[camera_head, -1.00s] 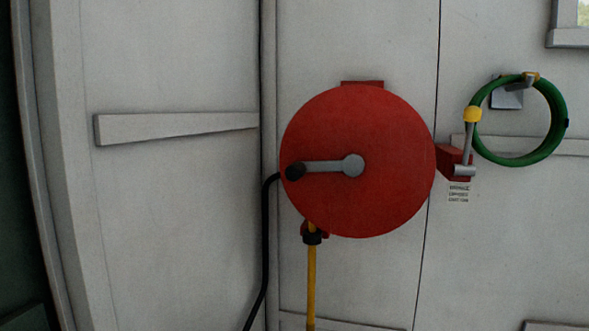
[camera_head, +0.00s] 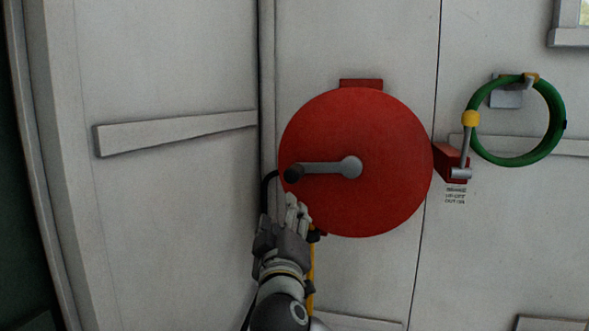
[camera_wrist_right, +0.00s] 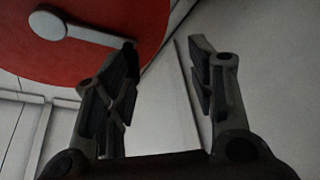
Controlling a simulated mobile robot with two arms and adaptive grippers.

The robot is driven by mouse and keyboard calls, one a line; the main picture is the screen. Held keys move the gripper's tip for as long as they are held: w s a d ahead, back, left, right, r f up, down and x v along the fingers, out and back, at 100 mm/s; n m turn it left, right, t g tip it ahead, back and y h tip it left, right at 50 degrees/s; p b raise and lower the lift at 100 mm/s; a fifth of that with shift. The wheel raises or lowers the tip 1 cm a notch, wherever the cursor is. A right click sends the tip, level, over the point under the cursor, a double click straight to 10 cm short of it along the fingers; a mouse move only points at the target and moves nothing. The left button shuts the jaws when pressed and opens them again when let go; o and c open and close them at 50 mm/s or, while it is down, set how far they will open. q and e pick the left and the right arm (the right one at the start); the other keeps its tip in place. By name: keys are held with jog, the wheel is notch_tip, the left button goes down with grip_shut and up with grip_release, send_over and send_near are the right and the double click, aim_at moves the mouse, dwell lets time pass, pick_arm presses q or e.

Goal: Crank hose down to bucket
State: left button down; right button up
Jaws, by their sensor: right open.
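A large red hose reel (camera_head: 385,130) is mounted on the white wall. Its grey crank arm (camera_head: 322,168) points left from the hub and ends in a dark knob (camera_head: 293,173). My right gripper (camera_head: 296,205) is just below the knob in the head view, apart from it as far as I can tell. In the right wrist view my right gripper (camera_wrist_right: 160,75) is open and empty, with the crank arm (camera_wrist_right: 95,35) and reel (camera_wrist_right: 25,60) at upper left. The knob is partly hidden by a finger there. The yellow hose (camera_head: 312,268) hangs below the reel, mostly behind my arm. No bucket is in view.
A red box with a lever and yellow knob (camera_head: 470,118) sits right of the reel. A black hose (camera_head: 267,188) runs down left of the reel. A pale bar (camera_head: 175,130) crosses the left panel.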

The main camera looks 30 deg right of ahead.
aim_at(295, 180)
jog(key=s+r+m+h, duration=0.1)
jog(key=s+r, duration=0.2)
jog(key=r, duration=0.1)
jog(key=p+x, duration=0.2)
jog(key=x, duration=0.2)
jog(key=p+x, duration=0.3)
jog(key=x, duration=0.2)
jog(key=shift+w+d+r, duration=0.1)
jog(key=shift+d+r, duration=0.15)
jog(key=shift+r, duration=0.05)
jog(key=shift+w+d, duration=0.25)
jog(key=shift+w, duration=0.25)
grip_shut()
